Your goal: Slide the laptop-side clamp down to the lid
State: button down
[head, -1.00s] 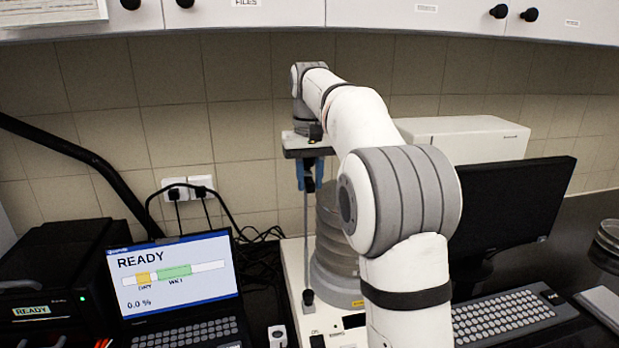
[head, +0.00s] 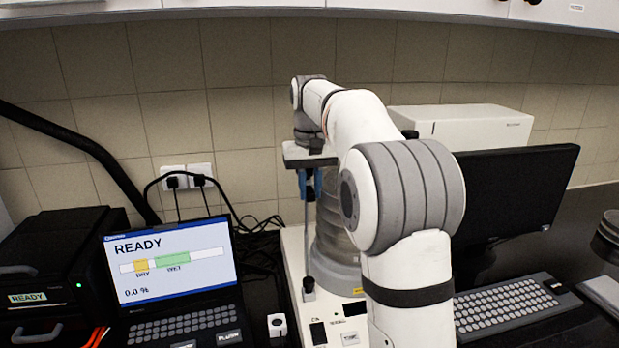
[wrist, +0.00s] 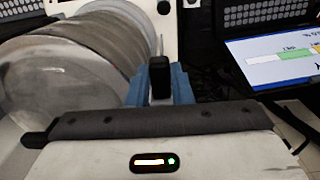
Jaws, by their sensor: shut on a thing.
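My gripper (head: 310,183) is shut, its blue fingers on either side of a black clamp (wrist: 160,80) in the wrist view. The clamp is on the thin upright rod (head: 306,235) on the laptop side of the sieve stack. The grey round stack (head: 333,225) stands on the pale shaker base, partly hidden behind my arm. In the wrist view the lid (wrist: 50,85) is at left, beside the fingers. I cannot tell whether the clamp touches it. The laptop (head: 170,262) is left of the shaker and reads READY.
A dark knob (head: 308,286) sits at the rod's foot on the base. A black box (head: 65,265) stands far left. A monitor (head: 515,200) and keyboard (head: 510,308) are at right, with a white box (head: 465,128) behind. Tiled wall closes the back.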

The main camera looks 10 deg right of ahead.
jog(key=shift+f, duration=0.45)
jog(key=c, duration=1.3)
grip_release()
notch_tip(320, 180, up, 15)
jog(key=p, duration=0.5)
jog(key=s+f+t+b, duration=0.1)
jog(key=s+f+b, duration=0.1)
jog(key=s+f, duration=0.6)
jog(key=s+f+t+b, duration=0.1)
jog(key=s+f+b, duration=0.1)
jog(key=s+f, duration=0.7)
jog(key=s+f+t+b, duration=0.1)
jog(key=s+f+b, duration=0.1)
jog(key=s+f, duration=0.6)
jog(key=shift+s+d+f, duration=0.1)
jog(key=shift+s+f, duration=0.05)
jog(key=shift+s, duration=1)
jog(key=shift+s+f, duration=0.1)
jog(key=shift+s, duration=1)
